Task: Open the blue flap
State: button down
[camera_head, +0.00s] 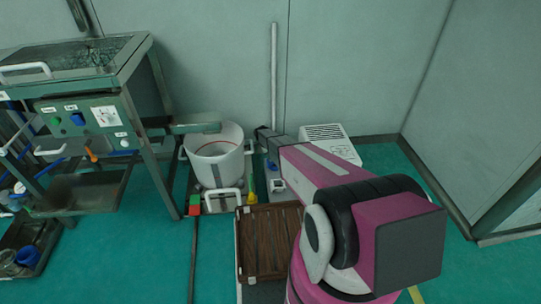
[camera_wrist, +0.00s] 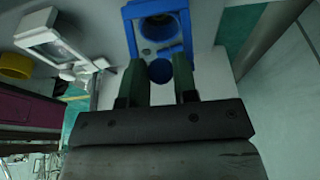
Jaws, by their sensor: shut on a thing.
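In the wrist view, the blue flap (camera_wrist: 183,65) is a blue frame with a round opening at its upper end, on a pale grey surface. My gripper (camera_wrist: 160,70) has its two dark green fingers on either side of the lower part of the blue piece, shut on it. A round blue spot shows between the fingers. In the head view, my pink and black arm reaches toward the back wall. There the fingers are not clearly seen, and only a small blue patch (camera_head: 272,168) shows beside the arm.
A white bucket (camera_head: 215,160) stands left of my arm, with a white vented box (camera_head: 330,140) to the right. A slatted brown crate (camera_head: 265,245) lies in front. A metal workbench (camera_head: 90,110) stands at left. Green floor is open at right.

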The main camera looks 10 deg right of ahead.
jog(key=shift+a+f, duration=0.1)
jog(key=shift+a, duration=0.1)
jog(key=c, duration=0.9)
grip_release()
jog(key=shift+d, duration=0.1)
